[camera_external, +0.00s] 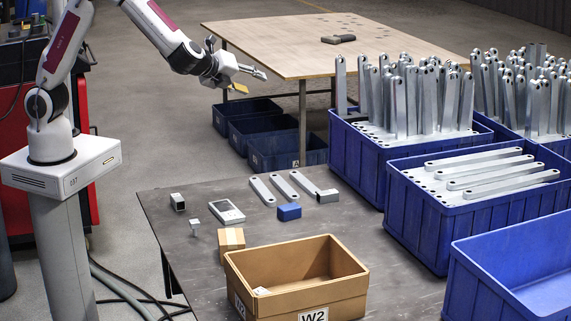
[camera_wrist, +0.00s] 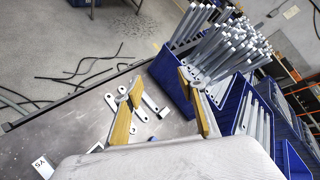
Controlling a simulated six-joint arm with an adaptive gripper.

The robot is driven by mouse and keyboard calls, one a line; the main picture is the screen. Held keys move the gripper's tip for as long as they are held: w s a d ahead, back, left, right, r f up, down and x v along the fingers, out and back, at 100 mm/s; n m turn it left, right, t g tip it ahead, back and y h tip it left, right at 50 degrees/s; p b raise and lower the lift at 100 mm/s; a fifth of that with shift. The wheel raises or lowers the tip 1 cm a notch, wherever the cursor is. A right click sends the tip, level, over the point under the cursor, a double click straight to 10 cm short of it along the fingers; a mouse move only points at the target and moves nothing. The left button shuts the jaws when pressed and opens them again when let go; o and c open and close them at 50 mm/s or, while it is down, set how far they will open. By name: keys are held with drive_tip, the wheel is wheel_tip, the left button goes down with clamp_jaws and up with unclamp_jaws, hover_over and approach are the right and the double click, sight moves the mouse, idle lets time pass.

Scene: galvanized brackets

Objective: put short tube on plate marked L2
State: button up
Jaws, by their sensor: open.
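My gripper (camera_external: 252,81) is open and empty, raised high above and behind the dark table's left half. Its two yellow-padded fingers show spread apart in the wrist view (camera_wrist: 160,84). A short square piece with a dark open end (camera_external: 177,201) stands at the table's left and looks like a short tube. Several flat galvanized plates lie at the back of the table, among them a left plate (camera_external: 262,190) and a middle plate (camera_external: 282,185). A grey block (camera_external: 327,196) sits at the right plate's near end. No L2 mark is readable. Plates also show in the wrist view (camera_wrist: 98,78).
A carton marked W2 (camera_external: 350,286) stands at the front. A small cardboard box (camera_external: 231,239), a grey handheld device (camera_external: 227,212), a small metal part (camera_external: 194,226) and a blue block (camera_external: 289,212) are nearby. Blue crates (camera_external: 415,210) with brackets line the right. The table's left rear is clear.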

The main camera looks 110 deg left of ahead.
drive_tip(key=w+a+f+m+t, duration=0.2)
drive_tip(key=w+f+m, duration=0.4)
drive_tip(key=f, duration=0.4)
drive_tip(key=w+a+f+m+t, duration=0.2)
drive_tip(key=w+a+f+m, duration=0.15)
drive_tip(key=w+f, duration=0.45)
drive_tip(key=m+t+h, duration=0.2)
drive_tip(key=m, duration=0.3)
approach(328, 197)
drive_tip(key=shift+n, duration=0.25)
drive_tip(key=a+r, duration=0.2)
drive_tip(key=a, duration=0.1)
drive_tip(key=shift+w+a+r, duration=0.15)
drive_tip(key=shift+w+r, duration=0.05)
drive_tip(key=shift+w, duration=0.05)
drive_tip(key=shift+w+f+h, duration=0.1)
drive_tip(key=shift+f+h, duration=0.2)
drive_tip(key=shift+f, duration=0.2)
drive_tip(key=shift+x, duration=1.2)
drive_tip(key=shift+f, duration=0.1)
